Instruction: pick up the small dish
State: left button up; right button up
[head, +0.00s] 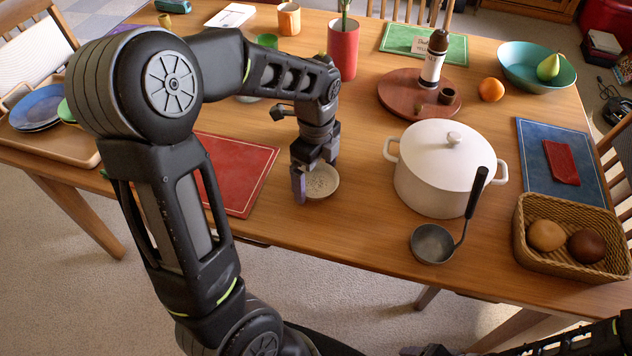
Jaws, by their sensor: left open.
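The small dish (323,183) is a shallow, round, pale speckled dish. It lies on the wooden table near its front edge, between the red mat and the white pot. My left gripper (303,190) points down at the dish's left side, with its jaws open. One finger is seen left of the dish; the gripper body hides part of the dish's upper left rim. I cannot tell whether a finger touches the rim. Parts of my right arm show at the bottom right edge; its gripper cannot be made out.
A white lidded pot (440,180) stands right of the dish, with a ladle (433,244) in front of it. A red mat (240,172) lies left. A red vase (343,52) stands behind. A bread basket (571,262) sits at the right front corner.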

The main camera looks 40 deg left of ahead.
pick_arm(q)
jog(key=shift+c, duration=0.2)
jog(key=c, duration=1.2)
